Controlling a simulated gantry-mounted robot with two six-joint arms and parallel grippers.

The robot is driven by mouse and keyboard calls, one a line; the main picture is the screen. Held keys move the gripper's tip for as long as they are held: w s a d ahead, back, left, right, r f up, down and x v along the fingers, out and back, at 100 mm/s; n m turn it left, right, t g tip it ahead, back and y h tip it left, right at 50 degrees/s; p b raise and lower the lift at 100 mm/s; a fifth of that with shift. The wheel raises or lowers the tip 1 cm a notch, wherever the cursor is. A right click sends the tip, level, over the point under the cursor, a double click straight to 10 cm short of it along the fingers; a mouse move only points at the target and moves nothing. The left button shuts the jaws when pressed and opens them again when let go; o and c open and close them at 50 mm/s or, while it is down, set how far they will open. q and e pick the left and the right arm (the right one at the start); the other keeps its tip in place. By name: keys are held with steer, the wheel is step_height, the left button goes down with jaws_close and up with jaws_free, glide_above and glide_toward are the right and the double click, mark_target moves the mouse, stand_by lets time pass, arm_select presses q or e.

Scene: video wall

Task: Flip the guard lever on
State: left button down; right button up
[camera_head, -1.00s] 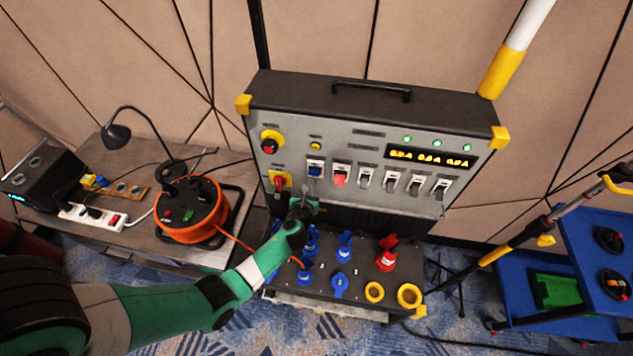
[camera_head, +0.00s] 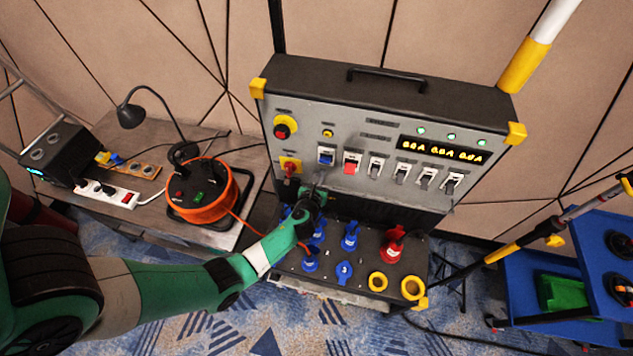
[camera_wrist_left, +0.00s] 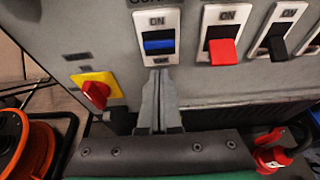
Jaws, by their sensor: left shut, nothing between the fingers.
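A row of rocker-like levers sits on the upright grey panel (camera_head: 300,150). The blue lever (camera_head: 326,158) is leftmost; in the left wrist view (camera_wrist_left: 158,45) it sits between an ON mark above and a lower mark. The red lever (camera_wrist_left: 222,50) beside it juts out and down; it also shows in the head view (camera_head: 350,168). Dark levers (camera_head: 375,170) continue to the right. I cannot read which lever is labelled guard. My left gripper (camera_wrist_left: 158,78) is shut and empty, its tips just below the blue lever; touching cannot be told. My right gripper is not in view.
A red knob on a yellow plate (camera_wrist_left: 97,90) is left of the fingers. Blue and red plugs (camera_head: 350,236) stand on the lower box beneath my arm. An orange cable reel (camera_head: 202,195) is on the left table. A blue cart (camera_head: 560,270) stands right.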

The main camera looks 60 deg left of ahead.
arm_select(q)
steer(key=s+d+r+p, duration=0.5)
steer(key=d, duration=0.1)
steer(key=shift+r, duration=0.35)
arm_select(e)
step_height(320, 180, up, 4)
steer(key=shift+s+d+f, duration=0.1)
